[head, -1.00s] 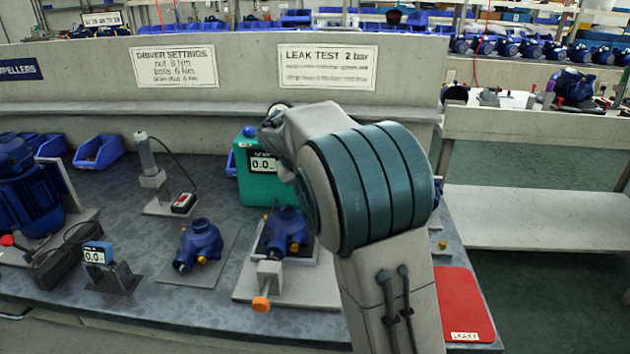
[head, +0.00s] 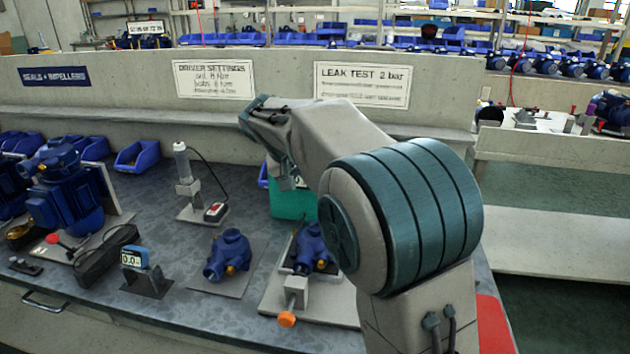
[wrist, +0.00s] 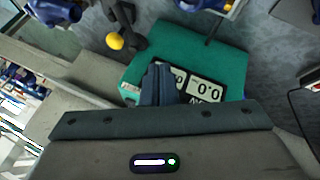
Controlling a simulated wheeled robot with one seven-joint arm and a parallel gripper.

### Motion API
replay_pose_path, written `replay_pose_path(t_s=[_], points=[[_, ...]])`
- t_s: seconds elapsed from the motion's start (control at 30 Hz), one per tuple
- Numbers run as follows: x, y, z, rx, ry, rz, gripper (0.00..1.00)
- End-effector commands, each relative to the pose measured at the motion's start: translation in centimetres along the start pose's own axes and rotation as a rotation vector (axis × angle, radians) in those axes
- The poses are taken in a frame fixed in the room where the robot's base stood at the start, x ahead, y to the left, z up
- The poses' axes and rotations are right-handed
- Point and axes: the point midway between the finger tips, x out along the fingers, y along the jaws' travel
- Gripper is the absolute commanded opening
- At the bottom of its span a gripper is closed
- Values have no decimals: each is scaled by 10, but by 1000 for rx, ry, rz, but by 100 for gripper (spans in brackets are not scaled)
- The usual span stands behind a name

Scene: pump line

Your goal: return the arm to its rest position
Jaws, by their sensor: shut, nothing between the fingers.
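My arm (head: 405,205) rises from the bottom right of the head view and bends over the bench to the upper left. My gripper shows in the wrist view (wrist: 158,84), its dark fingers shut and empty. The fingers appear in front of the green leak tester (wrist: 190,48) with its 0.0 display; I cannot tell the gap between them. In the head view the tester (head: 292,203) is partly hidden behind my arm, and the fingertips are hard to make out there.
A blue pump housing (head: 316,247) sits in a fixture with an orange knob (head: 287,319), close to my arm. Another blue housing (head: 229,255) lies on a plate to its left. A driver stand (head: 185,180) stands behind. A red mat (head: 493,325) is at the right edge.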

Motion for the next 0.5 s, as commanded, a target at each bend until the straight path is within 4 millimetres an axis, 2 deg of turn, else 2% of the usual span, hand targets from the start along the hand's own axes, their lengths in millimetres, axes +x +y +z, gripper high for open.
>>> replay_pose_path(t_s=[0.17, 0.27, 0.37, 0.5], points=[[0, 0, 0, 0, 0, -1, 0], [-4, 6, 2, 1, -6, -8, 0], [-14, 26, 12, 3, -30, -36, 0], [-39, 66, 44, 4, -87, -113, 0]])
